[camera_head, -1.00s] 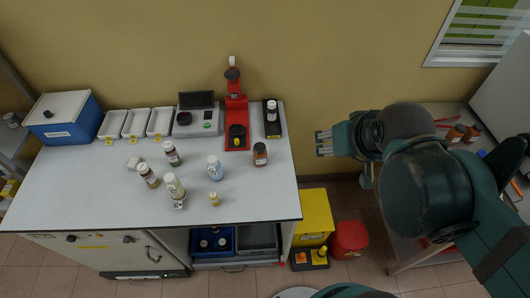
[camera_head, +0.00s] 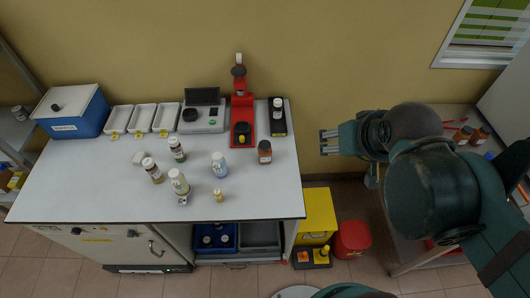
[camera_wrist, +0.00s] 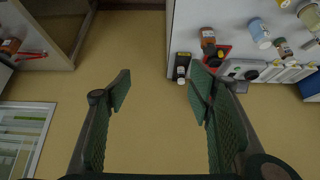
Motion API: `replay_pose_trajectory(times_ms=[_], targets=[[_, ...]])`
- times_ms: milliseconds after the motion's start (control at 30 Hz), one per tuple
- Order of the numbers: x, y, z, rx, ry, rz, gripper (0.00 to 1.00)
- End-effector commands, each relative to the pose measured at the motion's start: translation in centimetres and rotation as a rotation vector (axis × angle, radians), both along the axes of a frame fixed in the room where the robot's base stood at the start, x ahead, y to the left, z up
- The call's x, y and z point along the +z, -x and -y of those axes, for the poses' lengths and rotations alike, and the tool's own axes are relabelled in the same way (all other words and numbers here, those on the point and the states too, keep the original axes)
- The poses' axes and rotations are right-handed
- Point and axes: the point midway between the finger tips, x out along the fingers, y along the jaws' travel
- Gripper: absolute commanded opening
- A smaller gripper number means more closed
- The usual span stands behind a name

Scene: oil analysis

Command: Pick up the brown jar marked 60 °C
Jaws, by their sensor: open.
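A brown jar with a white cap and pale label (camera_head: 265,152) stands upright near the right edge of the white bench. It also shows in the wrist view (camera_wrist: 207,36). Two more brown jars, (camera_head: 462,134) and (camera_head: 480,135), stand on the right-hand table. No label is readable, so I cannot tell which is marked 60 °C. My gripper (camera_head: 328,142) is open and empty, in the air right of the bench and apart from every jar. In the wrist view its fingers (camera_wrist: 161,84) are spread with bare wall between them.
Several other bottles, one of them light blue (camera_head: 219,164), stand mid-bench. A red stand (camera_head: 241,110), a black holder with a bottle (camera_head: 278,128), a scale (camera_head: 203,119) and white trays (camera_head: 141,119) line the back. A yellow bin (camera_head: 317,215) and red bin (camera_head: 352,239) stand below my gripper.

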Motion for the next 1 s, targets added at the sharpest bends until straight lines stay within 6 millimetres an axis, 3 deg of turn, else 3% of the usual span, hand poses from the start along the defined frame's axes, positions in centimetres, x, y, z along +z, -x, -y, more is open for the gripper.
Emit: replay_pose_trajectory(times_ms=[467, 1000], targets=[[-0.3, -1.1, -0.6, -0.047, -0.042, -0.026, 0.52], [-2.4, -6.2, -3.3, -0.282, -0.209, -0.151, 0.52]])
